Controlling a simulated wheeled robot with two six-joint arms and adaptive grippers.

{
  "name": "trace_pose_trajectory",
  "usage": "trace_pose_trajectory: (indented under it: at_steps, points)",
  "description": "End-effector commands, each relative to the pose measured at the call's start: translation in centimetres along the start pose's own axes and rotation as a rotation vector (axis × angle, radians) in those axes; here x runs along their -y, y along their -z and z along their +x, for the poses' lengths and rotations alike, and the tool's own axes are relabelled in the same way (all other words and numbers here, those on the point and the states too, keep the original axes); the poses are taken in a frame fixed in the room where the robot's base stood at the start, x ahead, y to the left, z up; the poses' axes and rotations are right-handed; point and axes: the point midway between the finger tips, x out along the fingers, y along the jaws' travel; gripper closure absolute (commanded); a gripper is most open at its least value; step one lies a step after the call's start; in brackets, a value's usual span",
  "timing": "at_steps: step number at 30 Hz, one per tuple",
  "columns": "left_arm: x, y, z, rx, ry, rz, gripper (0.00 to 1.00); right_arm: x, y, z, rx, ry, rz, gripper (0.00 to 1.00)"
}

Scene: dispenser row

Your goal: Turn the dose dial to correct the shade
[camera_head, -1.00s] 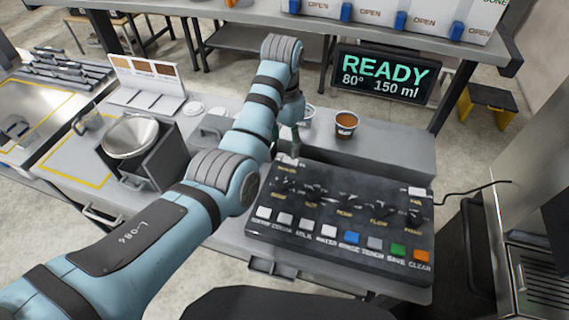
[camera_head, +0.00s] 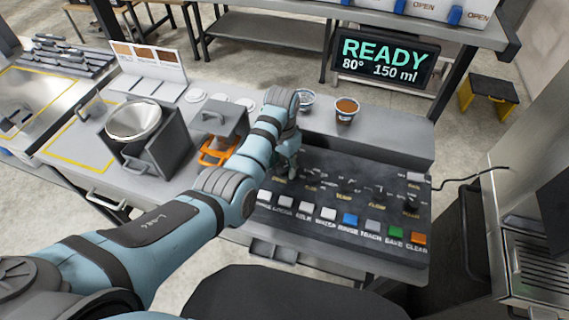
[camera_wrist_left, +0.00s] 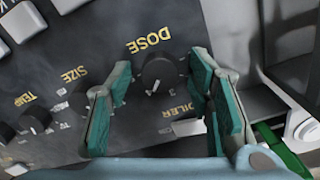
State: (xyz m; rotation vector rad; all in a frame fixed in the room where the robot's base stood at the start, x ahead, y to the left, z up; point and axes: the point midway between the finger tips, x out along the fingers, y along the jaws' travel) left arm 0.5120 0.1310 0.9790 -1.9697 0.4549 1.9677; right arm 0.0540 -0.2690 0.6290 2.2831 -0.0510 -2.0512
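The dose dial (camera_wrist_left: 158,74) is a dark round knob with a pale mark, beside the yellow DOSE label on the black control panel (camera_head: 330,180). My left gripper (camera_wrist_left: 161,80) is open, with its teal-padded fingers on either side of the dial in the wrist view; contact is not visible. In the head view my left gripper (camera_head: 287,166) is at the panel's back left, and the arm hides the dial there. A cup of brown drink (camera_head: 346,107) stands on the ledge behind the panel. A card with brown shade swatches (camera_head: 148,68) stands at the back left. My right gripper is out of view.
The size dial (camera_wrist_left: 80,97) and temp dial (camera_wrist_left: 36,120) sit beside the dose dial. A row of coloured buttons (camera_head: 350,220) lines the panel's front. The display (camera_head: 385,58) reads READY, 80°, 150 ml. A grey box with an orange frame (camera_head: 217,150) stands left of the arm.

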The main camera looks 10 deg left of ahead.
Motion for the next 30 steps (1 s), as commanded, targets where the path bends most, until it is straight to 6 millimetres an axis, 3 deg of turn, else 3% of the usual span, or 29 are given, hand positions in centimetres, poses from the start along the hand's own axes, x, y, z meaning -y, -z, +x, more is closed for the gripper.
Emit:
trace_pose_trajectory:
  at_steps: [1,6,8,19,30]
  points:
    - [-0.02,0.02,-0.01,0.0,0.0,0.001,0.65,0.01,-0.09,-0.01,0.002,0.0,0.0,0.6]
    - [-0.05,0.06,-0.03,0.0,0.0,0.002,0.92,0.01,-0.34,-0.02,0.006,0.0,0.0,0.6]
    - [-0.05,0.06,-0.03,0.0,0.0,0.002,0.99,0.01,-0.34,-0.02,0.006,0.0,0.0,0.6]
    - [-0.04,0.08,-0.02,-0.001,0.0,-0.06,0.99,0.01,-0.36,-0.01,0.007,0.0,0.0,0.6]
    - [-0.04,0.1,-0.03,-0.002,0.0,-0.322,0.99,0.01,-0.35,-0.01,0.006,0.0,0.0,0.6]
